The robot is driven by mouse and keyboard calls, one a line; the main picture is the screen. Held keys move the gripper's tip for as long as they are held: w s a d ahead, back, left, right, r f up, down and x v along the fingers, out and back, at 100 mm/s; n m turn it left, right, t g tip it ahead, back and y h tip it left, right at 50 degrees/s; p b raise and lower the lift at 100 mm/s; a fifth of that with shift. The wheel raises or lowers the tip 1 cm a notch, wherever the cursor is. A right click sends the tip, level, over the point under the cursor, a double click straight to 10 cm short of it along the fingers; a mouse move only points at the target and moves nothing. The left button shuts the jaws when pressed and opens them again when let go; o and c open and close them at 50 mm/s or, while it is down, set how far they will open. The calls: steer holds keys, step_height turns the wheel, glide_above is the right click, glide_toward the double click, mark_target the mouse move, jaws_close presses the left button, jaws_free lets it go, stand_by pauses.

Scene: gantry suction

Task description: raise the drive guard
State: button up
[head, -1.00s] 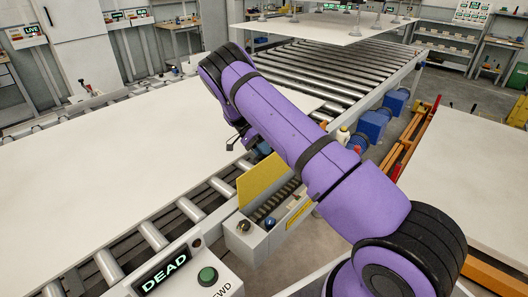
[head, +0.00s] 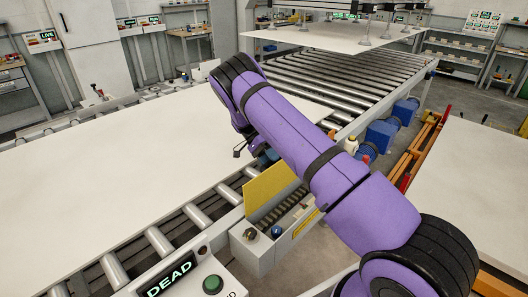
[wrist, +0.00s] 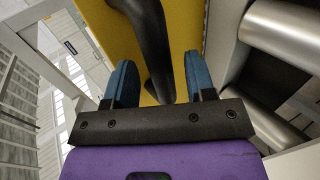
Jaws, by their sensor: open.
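The drive guard (head: 268,190) is a flat yellow panel in the head view. It stands tilted up along the far side of an open grey housing (head: 262,262), with a ribbed dark row visible inside. In the wrist view the yellow panel (wrist: 182,25) fills the middle, behind my fingers. My gripper (wrist: 158,66) is open, with its two blue fingers apart. A dark curved bar (wrist: 152,40) passes between them over the yellow; I cannot tell whether they touch it. In the head view my arm mostly hides the gripper, just beyond the guard's upper edge.
A roller conveyor (head: 155,242) carries a large white sheet (head: 100,160) beside the guard. A panel reading DEAD (head: 168,280) with a green button (head: 213,284) stands in front. Blue motors (head: 383,135) line the far conveyor. Orange rails (head: 425,150) lie at right.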

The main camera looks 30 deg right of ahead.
steer(key=v, duration=1)
steer(key=s+d+r+n+t+y, duration=0.1)
steer(key=s+r+n+t+y, duration=0.25)
steer(key=r, duration=1.45)
steer(key=s+r+n+t, duration=0.3)
steer(key=s+r+t, duration=0.1)
steer(key=s+r, duration=0.9)
steer(key=s+a+r+n+t, duration=0.2)
steer(key=s+r, duration=0.1)
steer(key=s, duration=0.5)
steer(key=s+a+r+n+t, duration=0.2)
steer(key=s+r, duration=0.1)
steer(key=s, duration=0.4)
steer(key=s+a+f+n+t, duration=0.1)
steer(key=s+t, duration=0.1)
steer(key=s, duration=0.6)
steer(key=s+a+f+n+t, duration=0.1)
steer(key=s+n+t, duration=0.1)
steer(key=s, duration=0.6)
steer(key=shift+a+f, duration=0.3)
steer(key=shift+f, duration=0.05)
steer(key=shift+n, duration=0.25)
